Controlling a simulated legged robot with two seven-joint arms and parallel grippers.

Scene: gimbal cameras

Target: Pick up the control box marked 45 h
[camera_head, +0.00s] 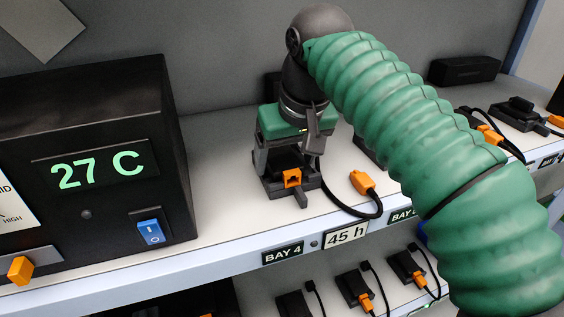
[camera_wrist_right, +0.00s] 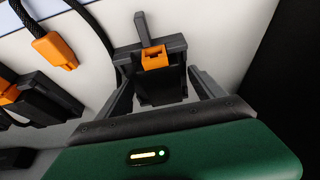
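A small black control box (camera_head: 292,186) with an orange socket on its front stands on the white shelf, above the label "45 h" (camera_head: 346,235) and the "BAY 4" tag. My right gripper (camera_head: 287,162) is over it, pointing down, with one finger on each side. In the right wrist view the box (camera_wrist_right: 162,92) lies between the spread fingers of the gripper (camera_wrist_right: 162,85), and gaps show beside its body. Whether a finger touches it is unclear. A black cable with a loose orange plug (camera_head: 362,182) lies beside the box. My left gripper is not in view.
A large black unit (camera_head: 95,150) reading "27 C", with a blue switch, stands left of the box. More black boxes with orange plugs (camera_head: 490,135) are to the right and on a lower shelf (camera_head: 355,288). A grey wall is behind.

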